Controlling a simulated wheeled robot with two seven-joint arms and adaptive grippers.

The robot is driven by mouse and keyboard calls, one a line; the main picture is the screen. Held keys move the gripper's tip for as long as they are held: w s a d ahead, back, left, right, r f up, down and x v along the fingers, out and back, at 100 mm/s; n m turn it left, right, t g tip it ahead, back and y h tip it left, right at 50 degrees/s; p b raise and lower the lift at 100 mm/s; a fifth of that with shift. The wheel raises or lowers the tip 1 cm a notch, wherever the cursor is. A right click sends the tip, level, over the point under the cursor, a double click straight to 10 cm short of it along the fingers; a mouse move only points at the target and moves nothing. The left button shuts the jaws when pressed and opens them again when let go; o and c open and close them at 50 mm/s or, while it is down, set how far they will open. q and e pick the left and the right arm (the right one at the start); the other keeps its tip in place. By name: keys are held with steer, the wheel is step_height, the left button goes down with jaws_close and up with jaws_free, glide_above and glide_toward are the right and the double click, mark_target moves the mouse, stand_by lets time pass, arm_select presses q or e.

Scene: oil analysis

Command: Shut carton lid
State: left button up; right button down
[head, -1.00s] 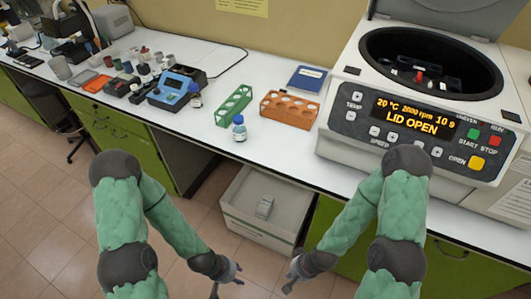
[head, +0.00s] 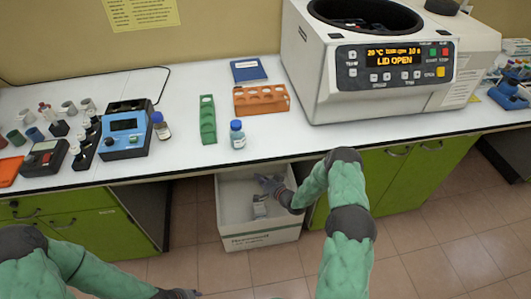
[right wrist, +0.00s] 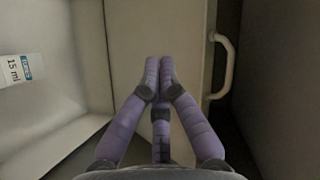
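The open carton (head: 264,241) is a white box on the floor under the bench. A small grey item (head: 259,208) with a pale label lies inside it. My right gripper (head: 268,184) is over the carton's back right part; contact cannot be told. In the right wrist view, the right gripper's (right wrist: 160,66) fingertips are together with nothing visible between them. A "15 ml" label (right wrist: 22,70) shows at the left there. My left gripper (head: 178,294) is low at the bottom edge, left of the carton, its fingers barely visible. No lid can be made out clearly.
The bench top (head: 300,143) overhangs the carton. Green cabinets (head: 400,175) stand to the right, and the centrifuge (head: 370,65) sits above. A blue-capped bottle (head: 237,135) stands near the bench edge. A curved handle (right wrist: 225,65) shows in the wrist view. Floor in front is clear.

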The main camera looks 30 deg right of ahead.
steer(key=s+d+r+t+y+b, duration=0.15)
steer(key=d+r+t+y, duration=0.3)
steer(key=d, duration=0.65)
steer(key=b+x, duration=0.3)
steer(key=x, duration=0.7)
steer(key=shift+r+y, duration=0.3)
steer(key=shift+y, duration=0.05)
steer(key=shift+s+g, duration=0.1)
steer(key=shift+g, duration=0.15)
